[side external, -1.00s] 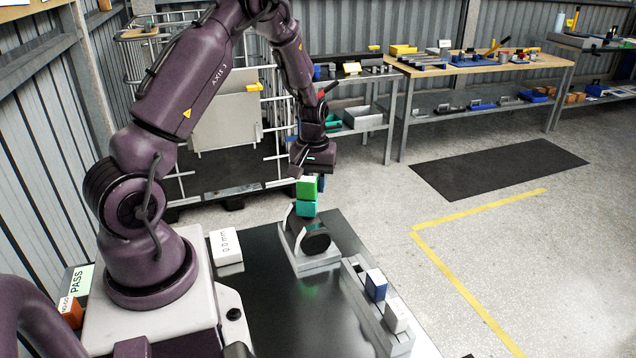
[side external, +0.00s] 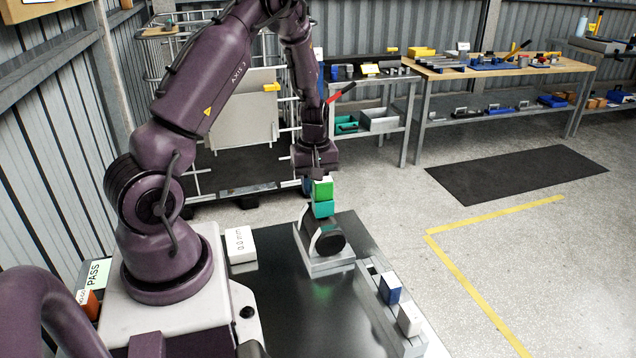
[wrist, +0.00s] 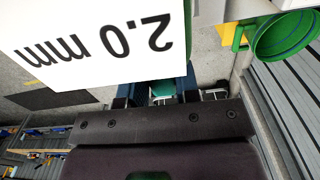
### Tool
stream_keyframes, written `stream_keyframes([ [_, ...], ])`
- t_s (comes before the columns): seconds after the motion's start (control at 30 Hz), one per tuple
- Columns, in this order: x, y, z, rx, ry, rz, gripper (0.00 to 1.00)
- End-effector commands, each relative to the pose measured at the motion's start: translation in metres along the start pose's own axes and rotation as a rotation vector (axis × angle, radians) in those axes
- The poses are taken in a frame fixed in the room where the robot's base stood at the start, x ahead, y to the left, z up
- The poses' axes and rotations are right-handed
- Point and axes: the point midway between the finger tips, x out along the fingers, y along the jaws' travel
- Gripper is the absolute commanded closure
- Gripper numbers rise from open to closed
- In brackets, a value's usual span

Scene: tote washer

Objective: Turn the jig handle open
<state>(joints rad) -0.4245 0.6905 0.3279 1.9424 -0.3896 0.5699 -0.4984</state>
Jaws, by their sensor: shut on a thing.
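The jig is a pale grey base (side external: 330,265) on the dark tabletop, carrying a black cylinder (side external: 331,243) with a light curved band. A teal piece (side external: 323,209) stands above the cylinder, and a green block (side external: 323,190) with a pale top shows just above it. My gripper (side external: 312,190) points down over the jig. A large white label reading "2.0 mm" (wrist: 95,40) hides much of that view. I cannot make out the handle's full shape.
A white "0.0 mm" block (side external: 240,245) stands left of the jig. A grey rail (side external: 385,310) at the right holds a blue block (side external: 391,289) and a white block (side external: 409,319). The tabletop in front of the jig is clear.

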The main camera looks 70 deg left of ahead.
Motion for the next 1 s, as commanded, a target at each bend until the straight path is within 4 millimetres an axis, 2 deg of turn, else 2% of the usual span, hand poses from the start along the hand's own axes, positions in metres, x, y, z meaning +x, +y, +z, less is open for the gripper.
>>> stream_keyframes([
  [0.83,-0.0010,-0.0065,0.0012,-0.084,-0.005,-0.001,1.00],
  [0.87,-0.0010,-0.0066,0.0012,-0.084,-0.005,-0.001,0.68],
  [0.97,-0.0008,-0.0065,0.0012,-0.082,-0.005,-0.001,0.45],
  [1.0,-0.0007,-0.0064,0.0010,-0.081,-0.004,-0.001,0.45],
])
